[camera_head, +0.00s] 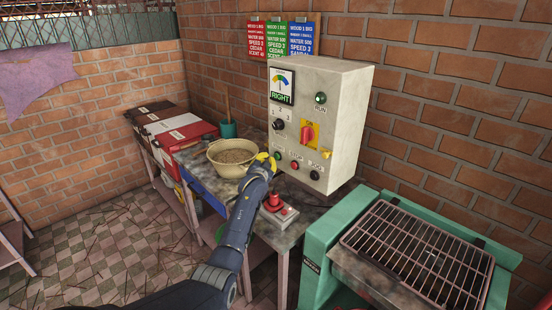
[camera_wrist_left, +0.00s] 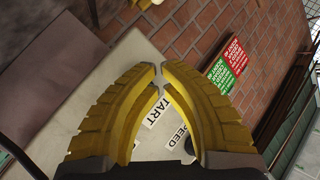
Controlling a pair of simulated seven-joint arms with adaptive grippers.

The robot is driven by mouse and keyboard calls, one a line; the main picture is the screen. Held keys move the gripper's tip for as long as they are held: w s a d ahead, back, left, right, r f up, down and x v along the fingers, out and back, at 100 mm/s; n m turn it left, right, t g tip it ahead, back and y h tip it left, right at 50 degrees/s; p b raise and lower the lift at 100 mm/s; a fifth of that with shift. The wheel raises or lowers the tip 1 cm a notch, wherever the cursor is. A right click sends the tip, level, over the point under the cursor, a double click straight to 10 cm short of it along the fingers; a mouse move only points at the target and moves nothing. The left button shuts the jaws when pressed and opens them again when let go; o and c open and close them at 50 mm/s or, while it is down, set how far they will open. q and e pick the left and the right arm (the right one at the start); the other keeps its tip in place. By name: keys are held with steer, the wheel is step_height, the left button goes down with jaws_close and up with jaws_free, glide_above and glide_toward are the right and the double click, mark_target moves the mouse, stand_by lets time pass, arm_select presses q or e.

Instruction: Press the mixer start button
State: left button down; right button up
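The mixer control box (camera_head: 345,110) is a pale grey cabinet on the wall side of the bench. On its lower front is a row of small buttons: a green one (camera_head: 278,155), a red one (camera_head: 295,164) and a black one (camera_head: 314,175). My left gripper (camera_head: 268,159) has yellow fingers and is close to the green button at the row's left end. In the left wrist view its fingertips (camera_wrist_left: 160,78) meet with nothing between them. A START label (camera_wrist_left: 156,112) shows between the fingers there; the button itself is hidden. I cannot tell whether the fingertips touch it.
A red-topped device (camera_head: 274,202) stands on the bench below. A green machine with a wire rack (camera_head: 418,255) is at right. Recipe signs (camera_head: 278,39) hang on the brick wall.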

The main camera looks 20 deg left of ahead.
arm_select(q)
steer(key=shift+s+a, duration=0.35)
steer(key=shift+s, duration=0.4)
steer(key=shift+s+a, duration=0.3)
steer(key=shift+s, duration=0.5)
steer(key=shift+s+a, duration=0.35)
steer(key=shift+s, duration=0.4)
